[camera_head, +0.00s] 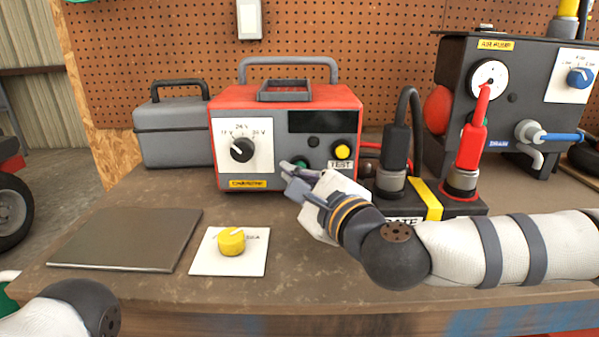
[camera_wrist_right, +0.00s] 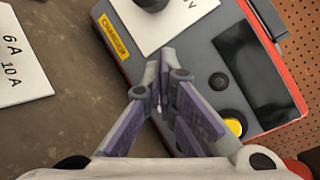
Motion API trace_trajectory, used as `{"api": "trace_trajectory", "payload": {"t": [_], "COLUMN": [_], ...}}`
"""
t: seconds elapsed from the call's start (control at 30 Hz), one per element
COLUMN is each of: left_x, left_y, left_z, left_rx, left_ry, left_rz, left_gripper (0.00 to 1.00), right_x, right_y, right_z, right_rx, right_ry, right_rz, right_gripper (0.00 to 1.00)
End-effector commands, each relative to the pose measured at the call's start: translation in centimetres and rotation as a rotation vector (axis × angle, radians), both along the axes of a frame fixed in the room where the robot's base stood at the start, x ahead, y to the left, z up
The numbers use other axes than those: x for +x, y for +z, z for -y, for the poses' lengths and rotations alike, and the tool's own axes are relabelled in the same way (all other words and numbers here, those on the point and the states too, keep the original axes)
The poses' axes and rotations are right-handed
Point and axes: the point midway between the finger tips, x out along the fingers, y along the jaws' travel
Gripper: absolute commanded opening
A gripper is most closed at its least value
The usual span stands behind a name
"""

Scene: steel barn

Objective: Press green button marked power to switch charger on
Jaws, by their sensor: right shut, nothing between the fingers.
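The charger (camera_head: 340,96) is a red and grey box on the bench, with a dark blank display (camera_head: 322,122). The green button (camera_head: 303,163) shows only partly, low on its front panel behind my right fingertips. My right gripper (camera_head: 288,174) is shut and empty, its tips close to the panel at this button; I cannot tell whether they touch it. In the right wrist view the shut fingertips (camera_wrist_right: 160,70) lie over the grey panel (camera_wrist_right: 195,65), and the green button is hidden. My left gripper is out of view; only a left arm link shows.
The charger also has a voltage dial (camera_head: 242,150), a black button (camera_head: 313,142) and a yellow TEST button (camera_head: 343,151). A battery (camera_head: 470,210) with red and black clamps stands close right. A yellow knob (camera_head: 231,241) and a flat dark plate (camera_head: 130,240) lie in front.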

Motion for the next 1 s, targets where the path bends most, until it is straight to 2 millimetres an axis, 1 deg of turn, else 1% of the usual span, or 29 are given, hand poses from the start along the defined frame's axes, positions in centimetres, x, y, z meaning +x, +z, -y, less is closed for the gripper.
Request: {"api": "trace_trajectory", "payload": {"t": [0.83, 1.0], "left_x": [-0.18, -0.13], "left_y": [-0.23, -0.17], "left_z": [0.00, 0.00], "left_rx": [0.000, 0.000], "left_ry": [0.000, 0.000], "left_rz": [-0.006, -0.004], "left_gripper": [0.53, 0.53], "right_x": [1.04, 0.92], "right_y": [0.01, 0.04], "right_z": [0.00, -0.01], "right_rx": [0.000, 0.000], "right_ry": [0.000, 0.000], "right_rz": [0.000, 0.000], "right_gripper": [0.00, 0.00]}}
